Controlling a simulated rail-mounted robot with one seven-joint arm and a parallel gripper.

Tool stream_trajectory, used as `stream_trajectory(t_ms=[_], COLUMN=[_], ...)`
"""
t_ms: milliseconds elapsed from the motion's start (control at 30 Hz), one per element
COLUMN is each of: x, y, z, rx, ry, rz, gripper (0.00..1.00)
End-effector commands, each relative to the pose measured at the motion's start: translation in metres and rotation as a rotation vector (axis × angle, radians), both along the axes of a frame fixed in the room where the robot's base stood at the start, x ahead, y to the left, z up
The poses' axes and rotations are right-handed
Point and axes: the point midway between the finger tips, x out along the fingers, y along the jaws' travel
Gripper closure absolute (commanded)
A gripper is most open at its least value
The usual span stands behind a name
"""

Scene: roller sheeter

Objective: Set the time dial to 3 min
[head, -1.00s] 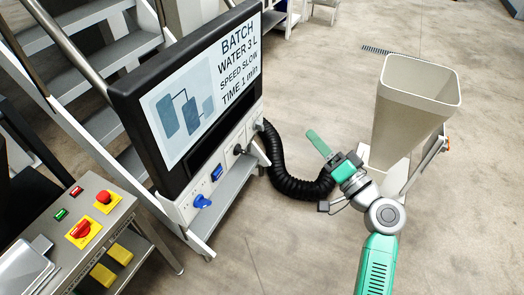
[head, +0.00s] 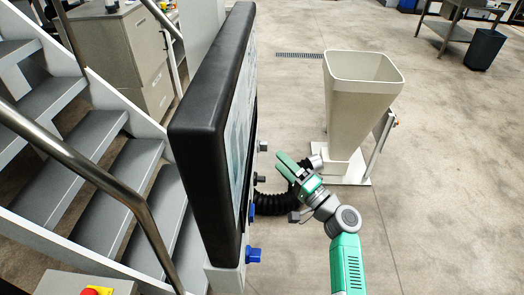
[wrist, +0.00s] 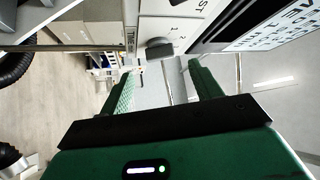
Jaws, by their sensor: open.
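The black-framed control panel (head: 207,130) is seen almost edge-on in the head view, so its screen text cannot be read there. Several knobs stick out on its right side: a lower blue knob (head: 253,255), another blue knob (head: 252,213), a dark knob (head: 259,179) and a grey knob (head: 262,146). I cannot read which is the time dial. My gripper (head: 281,164) is open and empty, just right of the dark and grey knobs. In the wrist view a dark grey knob (wrist: 160,48) shows beyond and between the open fingers (wrist: 163,72), apart from them.
A black corrugated hose (head: 275,203) runs low behind my gripper. A tall beige hopper (head: 350,110) stands to the right. Metal stairs with a handrail (head: 125,195) are left of the panel.

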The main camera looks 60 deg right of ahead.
Motion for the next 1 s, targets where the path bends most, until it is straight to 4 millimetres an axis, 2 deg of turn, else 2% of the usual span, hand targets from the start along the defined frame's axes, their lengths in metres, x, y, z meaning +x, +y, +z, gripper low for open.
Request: stream_trajectory(t_ms=[100,300,633,867,1000], x=[0.023,0.049,0.054,0.054,0.054], y=[-0.007,-0.014,-0.016,-0.016,-0.015], z=[0.006,0.013,0.016,0.016,0.017], rx=[-0.001,0.000,-0.001,-0.001,0.003], ry=[-0.001,0.000,0.001,0.001,0.002], rz=[0.002,0.001,0.001,0.001,0.001], gripper=[0.36,0.36,0.36,0.81,0.81])
